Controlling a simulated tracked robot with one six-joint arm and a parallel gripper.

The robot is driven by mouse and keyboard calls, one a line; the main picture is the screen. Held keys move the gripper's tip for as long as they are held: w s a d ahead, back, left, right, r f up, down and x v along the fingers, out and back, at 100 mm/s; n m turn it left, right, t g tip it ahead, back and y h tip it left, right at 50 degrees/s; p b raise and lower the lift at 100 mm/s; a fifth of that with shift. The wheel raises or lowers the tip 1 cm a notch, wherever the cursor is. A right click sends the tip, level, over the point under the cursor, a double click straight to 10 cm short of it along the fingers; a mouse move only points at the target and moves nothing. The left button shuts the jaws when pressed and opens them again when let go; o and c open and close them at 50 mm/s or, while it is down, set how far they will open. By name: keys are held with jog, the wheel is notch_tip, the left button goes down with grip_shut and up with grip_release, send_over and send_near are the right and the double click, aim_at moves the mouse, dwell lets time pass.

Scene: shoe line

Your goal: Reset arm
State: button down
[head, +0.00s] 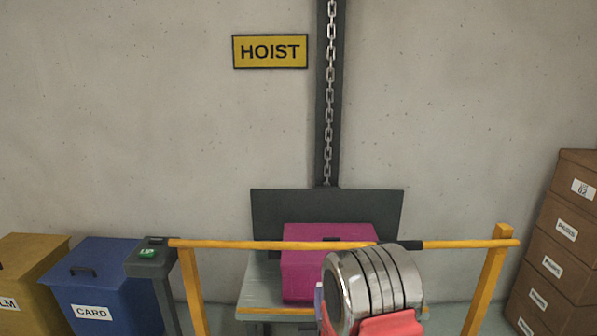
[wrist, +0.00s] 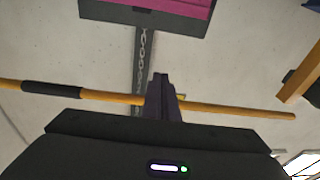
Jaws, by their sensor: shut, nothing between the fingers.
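My gripper (wrist: 160,82) shows in the wrist view as dark fingers standing together at the middle of the picture, shut and empty. In that view the fingers overlap the yellow bar (wrist: 215,107), with the grey wall behind; I cannot tell how far apart they are. In the head view my silver and red arm links rise at the lower middle, in front of the bar (head: 240,244) and the pink box (head: 300,280). The fingers cannot be made out there.
The pink box sits on a grey hoist platform (head: 255,285) under a chain (head: 330,90) and a HOIST sign (head: 270,51). A green-lit post (head: 150,256), blue CARD bin (head: 100,290) and ochre bin (head: 30,270) stand left. Stacked brown boxes (head: 560,235) stand right.

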notch_tip(320, 180, down, 9)
jog(key=s+g, duration=0.3)
jog(key=g, duration=0.3)
jog(key=s+d+r+g, duration=0.1)
jog(key=s+r+g, duration=0.1)
jog(key=s+g, duration=0.55)
jog(key=s+d+r, duration=0.4)
jog(key=s+r, duration=0.8)
jog(key=s, duration=0.1)
jog(key=s+d+r, duration=0.4)
jog(key=s+r, duration=0.8)
jog(key=s, duration=0.2)
jog(key=shift+d+r+m+h, duration=0.15)
jog(key=shift+d+m+h, duration=0.15)
